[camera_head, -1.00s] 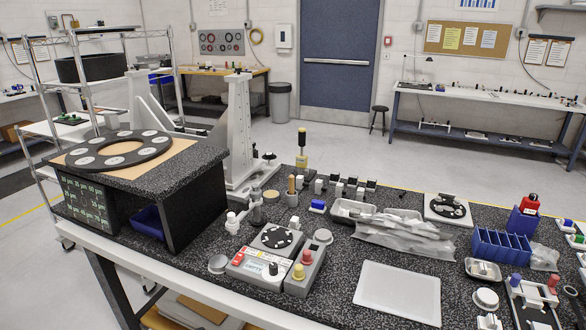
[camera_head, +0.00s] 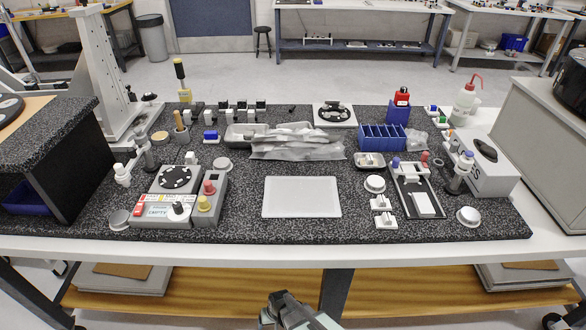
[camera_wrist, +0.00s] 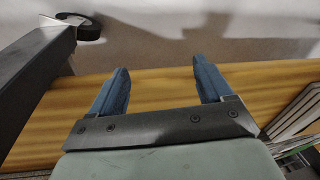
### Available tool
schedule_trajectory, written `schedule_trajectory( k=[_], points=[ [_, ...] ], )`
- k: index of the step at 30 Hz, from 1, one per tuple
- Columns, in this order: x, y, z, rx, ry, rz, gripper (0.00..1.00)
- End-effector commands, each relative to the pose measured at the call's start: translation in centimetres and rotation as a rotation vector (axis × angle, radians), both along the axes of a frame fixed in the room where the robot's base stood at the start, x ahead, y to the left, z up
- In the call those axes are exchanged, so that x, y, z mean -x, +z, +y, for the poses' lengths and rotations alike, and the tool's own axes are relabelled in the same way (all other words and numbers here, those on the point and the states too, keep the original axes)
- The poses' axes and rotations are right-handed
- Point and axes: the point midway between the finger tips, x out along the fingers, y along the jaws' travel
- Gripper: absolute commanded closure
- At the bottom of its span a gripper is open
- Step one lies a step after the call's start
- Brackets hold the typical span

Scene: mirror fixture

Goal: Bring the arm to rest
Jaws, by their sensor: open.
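My gripper (camera_wrist: 160,82) is open and empty in the wrist view, its two blue fingers spread apart over the wooden lower shelf (camera_wrist: 165,110). In the head view, part of my arm (camera_head: 295,312) shows at the bottom middle, in front of the workbench and below its top. My fingertips cannot be made out there. Nothing is between the fingers, and they appear clear of the shelf, though the exact gap cannot be told.
The workbench's white front edge (camera_head: 400,250) lies beyond my arm. A dark table leg (camera_wrist: 35,80) stands left of my gripper. Stacked boards (camera_wrist: 298,115) lie to the right on the shelf. A white tray (camera_head: 302,197) and a blue bin (camera_head: 384,138) are on the bench.

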Motion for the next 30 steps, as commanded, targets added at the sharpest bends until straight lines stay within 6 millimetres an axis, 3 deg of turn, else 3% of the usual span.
schedule_trajectory(
  k=[1,6,11,21,27,30],
  points=[
    [1.3,0.1,-2.1,-0.003,-0.093,0.049,0.20],
    [4.9,-0.2,-7.2,0.002,-0.336,0.199,0.20],
    [8.3,-0.1,-11.6,0.042,-0.428,0.315,0.20],
    [16.2,0.9,-20.9,0.181,-0.283,0.538,0.20],
    [19.3,1.8,-23.9,0.222,-0.185,0.631,0.20],
    [19.5,1.9,-24.2,0.225,-0.176,0.641,0.20]
  ],
)
